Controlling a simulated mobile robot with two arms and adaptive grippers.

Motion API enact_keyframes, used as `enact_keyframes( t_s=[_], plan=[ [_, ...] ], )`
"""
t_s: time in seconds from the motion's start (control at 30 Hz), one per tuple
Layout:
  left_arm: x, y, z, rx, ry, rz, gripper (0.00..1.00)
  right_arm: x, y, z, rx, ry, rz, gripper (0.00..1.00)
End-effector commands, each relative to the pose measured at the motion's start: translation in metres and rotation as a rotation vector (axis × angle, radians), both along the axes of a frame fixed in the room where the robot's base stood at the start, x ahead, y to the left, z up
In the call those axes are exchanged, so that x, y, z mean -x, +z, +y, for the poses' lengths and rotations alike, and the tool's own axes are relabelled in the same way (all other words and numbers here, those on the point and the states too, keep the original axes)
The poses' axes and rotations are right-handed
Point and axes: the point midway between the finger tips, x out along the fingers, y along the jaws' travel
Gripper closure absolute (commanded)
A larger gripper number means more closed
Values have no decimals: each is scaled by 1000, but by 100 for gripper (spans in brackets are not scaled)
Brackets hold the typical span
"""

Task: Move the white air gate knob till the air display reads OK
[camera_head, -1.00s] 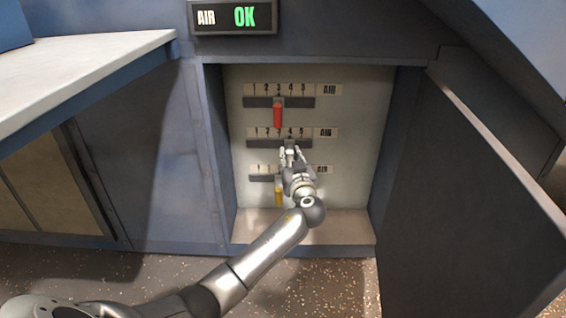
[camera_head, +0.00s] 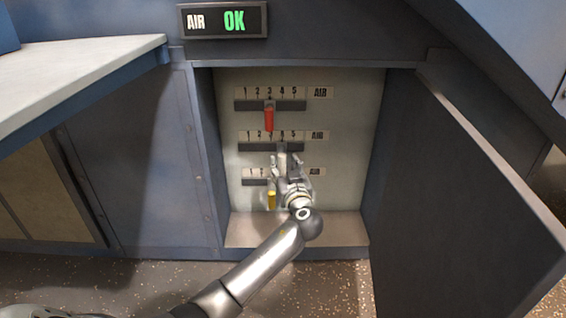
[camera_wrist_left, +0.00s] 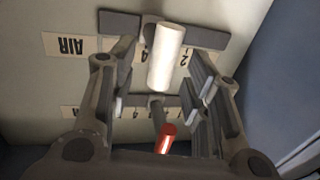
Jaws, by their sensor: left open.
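The air display (camera_head: 223,20) at the top reads "AIR OK" in the head view. The white air gate knob (camera_wrist_left: 166,57) hangs from the middle slotted rail (camera_head: 256,147) inside the open cabinet. In the head view its stem is at about the 4 mark, and the gripper partly covers it. My left gripper (camera_head: 287,163) is open in front of the white knob. In the left wrist view the knob stands between the spread fingers, with a gap to each side.
A red knob (camera_head: 269,119) sits on the upper rail near 3. A yellow knob (camera_head: 271,200) is on the lower rail, close beside my gripper. The open cabinet door (camera_head: 455,200) stands at the right. A white counter (camera_head: 75,70) is at the left.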

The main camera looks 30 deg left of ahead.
Motion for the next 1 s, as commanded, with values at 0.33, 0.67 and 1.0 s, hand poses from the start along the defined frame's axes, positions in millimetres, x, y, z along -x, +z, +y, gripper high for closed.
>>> enact_keyframes(
  t_s=[0.33, 0.67, 1.0],
  plan=[
    [52, -1, -49, 3, -1, 2, 56, 0, 0, 0, 0, 0, 0, 65],
    [67, 0, -62, -1, 1, 1, 56, 0, 0, 0, 0, 0, 0, 65],
    [67, 0, -62, -1, 1, 1, 56, 0, 0, 0, 0, 0, 0, 65]
  ],
)
